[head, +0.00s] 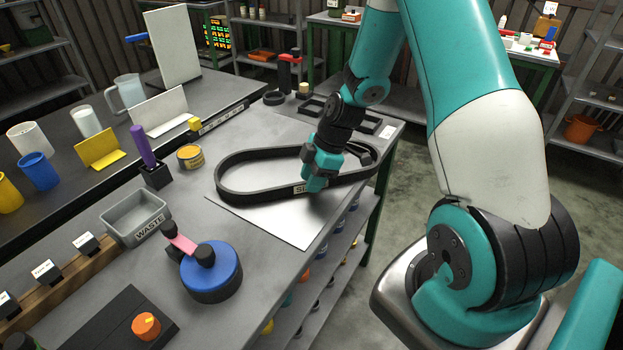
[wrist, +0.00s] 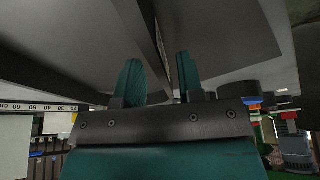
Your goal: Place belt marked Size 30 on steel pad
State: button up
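The black belt (head: 232,193) forms a long loop over the light steel pad (head: 275,228) on the grey workbench. A pale label starting "SI" is on its near side; the rest of the label is hidden by my gripper. My gripper (head: 315,186) points down at the belt's near strand, right of the label's visible part. In the wrist view my gripper's two fingers (wrist: 158,82) stand apart, with the dark belt strand (wrist: 155,35) running between them and a visible gap beside the left finger. I cannot tell whether the whole belt rests flat on the pad.
A blue round device (head: 211,272), a grey WASTE bin (head: 135,217), a purple-handled tool (head: 143,146) in a black holder and a yellow tin (head: 190,157) stand left of the pad. Black frames (head: 362,124) lie behind the belt. The bench's right edge is close to my gripper.

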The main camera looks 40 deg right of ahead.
jog(key=v, duration=1.1)
jog(key=s+a+r+m, duration=0.2)
jog(key=s+a+r, duration=0.2)
jog(key=a, duration=0.5)
jog(key=s+a+r+m, duration=0.1)
jog(key=s+a+r, duration=0.2)
jog(key=a+r, duration=0.35)
jog(key=s+a+r+m+g, duration=0.1)
jog(key=s+a+m, duration=0.2)
jog(key=s+a, duration=0.6)
jog(key=s, duration=0.3)
jog(key=shift+a+m+g+b, duration=0.15)
jog(key=shift+m+g+b, duration=0.15)
jog(key=shift+m+b, duration=0.1)
